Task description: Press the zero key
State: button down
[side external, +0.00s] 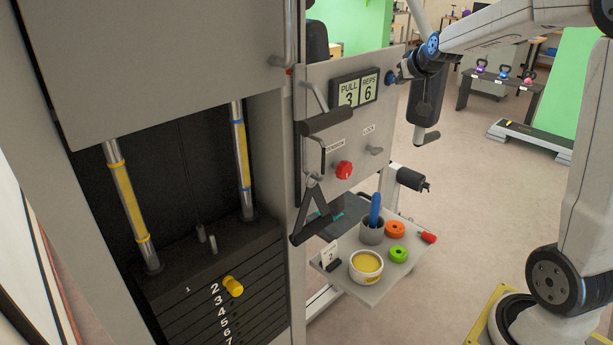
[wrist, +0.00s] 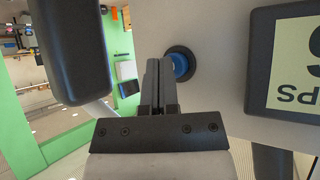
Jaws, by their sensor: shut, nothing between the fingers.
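A round blue button in a black ring (side external: 389,78) sits on the grey panel, just right of the PULL/REPS display (side external: 355,91). No zero marking is readable on it; it is the only key-like button I see there. The display reads 3 and 6. My gripper (side external: 399,76) is shut and empty, close to the button at the panel's right edge. In the wrist view my closed fingers (wrist: 160,62) point at the panel, and the blue button (wrist: 180,65) shows just right of them, partly hidden. I cannot tell whether they touch it.
A black padded cylinder (wrist: 70,45) hangs left of my fingers in the wrist view; it also hangs below my wrist in the side view (side external: 425,110). A black grip (side external: 327,121) and red knob (side external: 343,170) are on the panel. A tray (side external: 372,295) holds small items below.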

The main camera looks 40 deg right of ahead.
jog(key=shift+w, duration=0.45)
dwell(0.3)
jog(key=shift+s, duration=0.5)
dwell(0.3)
jog(key=s, duration=0.5)
jog(key=shift+s, duration=0.4)
dwell(0.7)
